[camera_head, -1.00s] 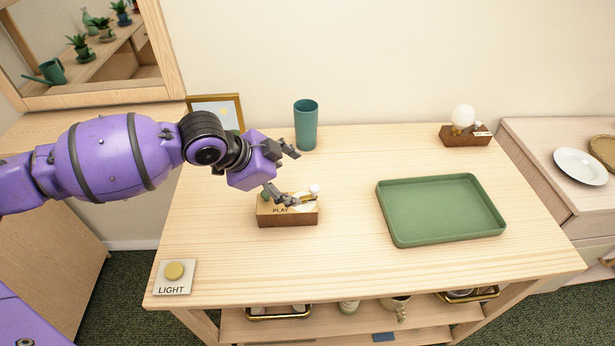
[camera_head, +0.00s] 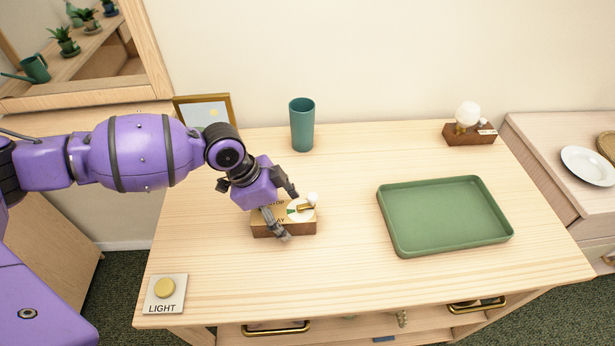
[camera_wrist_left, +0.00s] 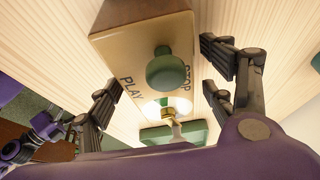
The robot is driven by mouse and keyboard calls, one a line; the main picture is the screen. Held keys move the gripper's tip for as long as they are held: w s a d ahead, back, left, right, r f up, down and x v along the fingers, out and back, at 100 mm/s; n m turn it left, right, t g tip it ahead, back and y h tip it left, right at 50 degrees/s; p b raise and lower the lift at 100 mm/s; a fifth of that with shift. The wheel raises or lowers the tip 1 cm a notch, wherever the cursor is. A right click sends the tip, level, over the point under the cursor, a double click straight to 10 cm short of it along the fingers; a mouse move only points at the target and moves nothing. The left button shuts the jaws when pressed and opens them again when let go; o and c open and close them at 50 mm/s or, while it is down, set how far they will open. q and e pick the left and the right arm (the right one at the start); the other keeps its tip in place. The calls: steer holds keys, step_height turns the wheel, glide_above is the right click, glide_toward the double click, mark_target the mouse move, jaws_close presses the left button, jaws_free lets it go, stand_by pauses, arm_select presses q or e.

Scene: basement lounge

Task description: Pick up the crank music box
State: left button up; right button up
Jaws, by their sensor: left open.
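The crank music box (camera_head: 303,227) is a small wooden box with a pale top plate marked PLAY and STOP. It stands on the table left of its middle, with a white knob at its right end. In the left wrist view the box (camera_wrist_left: 115,48) fills the upper middle, with a round green knob on top and a brass part below. My left gripper (camera_head: 287,213) is open over the box, one finger toward its far side and one toward its near side. The gripper hides part of the top. I cannot tell whether the fingers touch it.
A green tray (camera_head: 396,243) lies to the right on the table (camera_head: 350,280). A teal cup (camera_head: 302,126) stands behind the box and a picture frame (camera_head: 230,105) at the back left. A lamp (camera_head: 470,133) stands at the back right. A LIGHT button (camera_head: 165,289) is front left.

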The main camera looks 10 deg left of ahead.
arm_select(q)
steer(key=shift+d+f, duration=0.1)
steer(key=shift+f, duration=0.05)
steer(key=c, duration=1.6)
steer(key=shift+o, duration=0.2)
